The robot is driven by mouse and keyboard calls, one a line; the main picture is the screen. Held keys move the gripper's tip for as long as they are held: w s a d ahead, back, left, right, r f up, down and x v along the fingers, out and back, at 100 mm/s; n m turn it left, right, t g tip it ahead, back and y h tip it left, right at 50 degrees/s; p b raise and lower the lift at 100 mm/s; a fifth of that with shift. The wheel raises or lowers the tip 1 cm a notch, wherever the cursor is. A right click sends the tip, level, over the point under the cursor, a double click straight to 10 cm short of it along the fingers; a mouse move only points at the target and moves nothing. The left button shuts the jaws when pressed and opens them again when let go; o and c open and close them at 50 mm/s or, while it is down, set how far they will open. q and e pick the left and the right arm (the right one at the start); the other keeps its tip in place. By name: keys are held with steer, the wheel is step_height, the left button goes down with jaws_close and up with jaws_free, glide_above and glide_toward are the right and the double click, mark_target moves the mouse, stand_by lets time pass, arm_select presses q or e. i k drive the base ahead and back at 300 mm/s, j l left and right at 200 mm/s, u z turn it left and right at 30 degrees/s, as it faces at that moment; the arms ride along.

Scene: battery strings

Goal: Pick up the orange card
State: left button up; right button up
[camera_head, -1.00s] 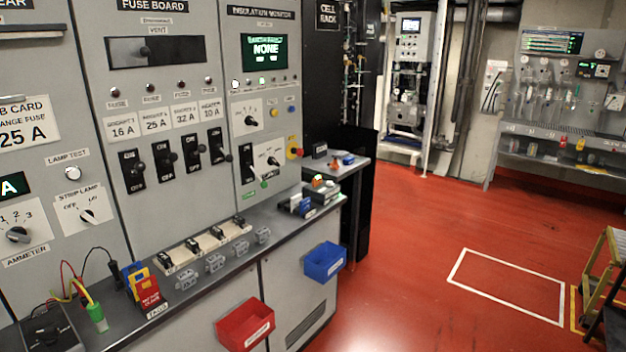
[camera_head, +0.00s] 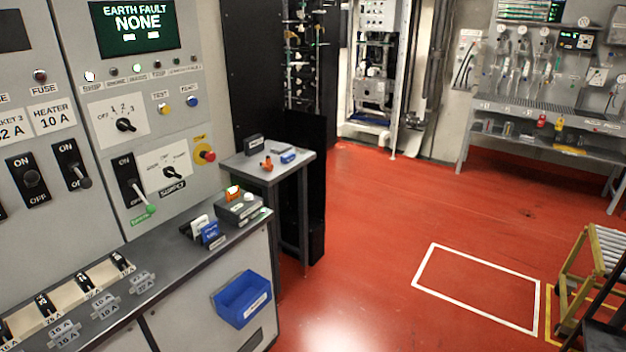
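A small orange piece (camera_head: 233,192) with a pale marking shows at the far right end of the grey counter, at the back of a dark grey box (camera_head: 240,210). It looks like the orange card, but it is too small to read. I cannot tell whether it stands in the box or behind it. Another small orange object (camera_head: 267,164) lies on the side table beyond the counter; its shape does not look like a flat card. Neither of my grippers is in view.
The counter (camera_head: 150,256) runs below the fuse panel. A white card (camera_head: 200,223) and a blue card (camera_head: 211,234) stand left of the box. A blue bin (camera_head: 242,299) hangs on the counter front. The side table (camera_head: 300,164) stands behind. Red floor (camera_head: 370,230) is open to the right.

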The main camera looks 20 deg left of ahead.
mark_target(233, 193)
steer(key=i+l+u, duration=0.25)
steer(key=i, duration=0.3)
steer(key=i+l+u, duration=0.25)
steer(key=i, duration=0.3)
steer(key=i+l+u, duration=0.2)
steer(key=i, duration=0.35)
